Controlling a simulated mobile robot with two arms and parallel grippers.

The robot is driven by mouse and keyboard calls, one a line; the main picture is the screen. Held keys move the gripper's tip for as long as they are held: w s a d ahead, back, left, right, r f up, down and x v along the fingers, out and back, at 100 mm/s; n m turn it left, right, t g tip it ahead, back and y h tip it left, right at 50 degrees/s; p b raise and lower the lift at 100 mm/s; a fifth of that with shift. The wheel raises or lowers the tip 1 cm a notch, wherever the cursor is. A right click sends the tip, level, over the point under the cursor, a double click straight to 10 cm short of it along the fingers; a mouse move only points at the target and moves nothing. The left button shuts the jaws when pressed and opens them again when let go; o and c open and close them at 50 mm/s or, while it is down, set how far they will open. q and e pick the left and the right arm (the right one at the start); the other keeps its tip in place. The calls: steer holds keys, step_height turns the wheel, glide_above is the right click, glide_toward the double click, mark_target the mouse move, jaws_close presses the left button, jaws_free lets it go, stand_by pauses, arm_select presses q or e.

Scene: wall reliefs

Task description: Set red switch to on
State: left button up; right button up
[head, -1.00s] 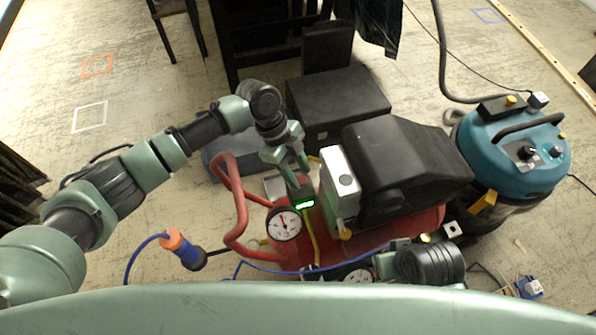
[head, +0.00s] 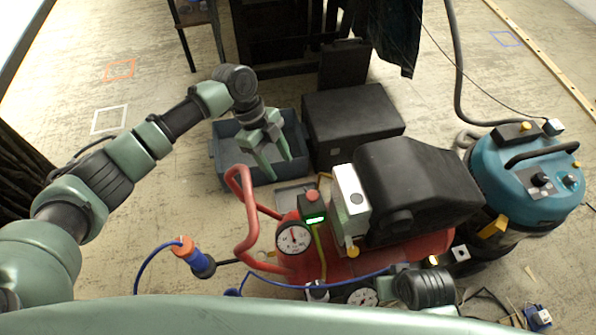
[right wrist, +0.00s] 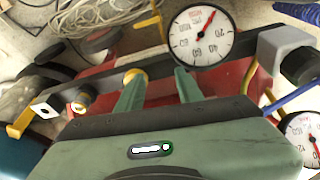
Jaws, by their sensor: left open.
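The red switch (head: 312,195) is a round red knob on top of a dark box with a lit green display (head: 314,219), on the red compressor (head: 405,250). I cannot tell its setting. My left gripper (head: 278,170) is open and empty, behind and left of the switch, pointing down over the blue-grey bin. In the right wrist view my right gripper (right wrist: 158,74) has its fingers apart with nothing held, over the compressor's front. The switch cannot be made out in that view.
A white box (head: 351,195) and black motor cover stand right of the switch. A red handle (head: 238,210) and a gauge (head: 293,239) are at its left. The blue-grey bin (head: 228,160) is behind. A teal vacuum (head: 525,175) stands at right. Hoses cross the front.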

arm_select(q)
steer(key=shift+w+a, duration=0.35)
steer(key=shift+a, duration=0.35)
steer(key=shift+w+a, duration=0.35)
steer(key=shift+a, duration=0.3)
steer(key=shift+w+a, duration=0.35)
steer(key=shift+a, duration=0.35)
